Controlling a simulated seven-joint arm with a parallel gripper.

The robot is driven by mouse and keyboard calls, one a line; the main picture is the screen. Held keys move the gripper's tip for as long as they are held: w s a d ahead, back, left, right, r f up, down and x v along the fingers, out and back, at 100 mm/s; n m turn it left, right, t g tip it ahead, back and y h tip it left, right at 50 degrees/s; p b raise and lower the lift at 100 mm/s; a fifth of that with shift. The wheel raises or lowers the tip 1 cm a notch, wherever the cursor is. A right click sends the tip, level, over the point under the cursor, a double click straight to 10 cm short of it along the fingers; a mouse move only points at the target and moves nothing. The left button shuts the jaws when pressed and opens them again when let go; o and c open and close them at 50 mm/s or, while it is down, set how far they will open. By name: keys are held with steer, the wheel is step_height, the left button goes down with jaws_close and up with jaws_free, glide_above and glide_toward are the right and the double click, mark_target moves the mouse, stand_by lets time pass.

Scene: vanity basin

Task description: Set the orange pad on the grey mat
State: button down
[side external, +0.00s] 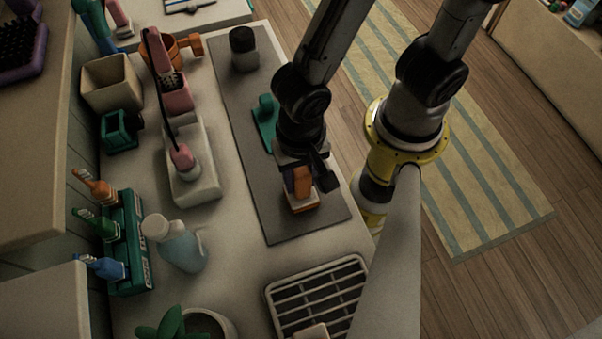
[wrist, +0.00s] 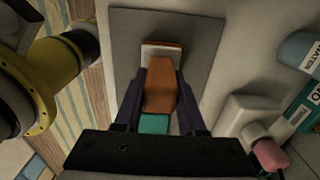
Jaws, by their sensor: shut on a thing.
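The orange pad (side external: 301,193) has an orange grip and a pale base. My gripper (side external: 299,180) points down over the near end of the grey mat (side external: 246,165) and is shut on the pad's grip. In the wrist view, the orange pad (wrist: 162,85) sits between the two dark fingers (wrist: 165,80), with the grey mat (wrist: 208,45) behind it. The pad's base is at or just above the mat; I cannot tell if they touch.
A green pad (side external: 264,121) and a dark-topped jar (side external: 243,50) stand on the mat. A wire rack (side external: 318,292) lies in front of the mat.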

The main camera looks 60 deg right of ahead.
steer(key=shift+f, duration=0.2)
steer(key=shift+c, duration=2.1)
jaws_free()
steer(key=shift+r, duration=0.1)
step_height(320, 180, up, 14)
steer(key=shift+f, duration=0.2)
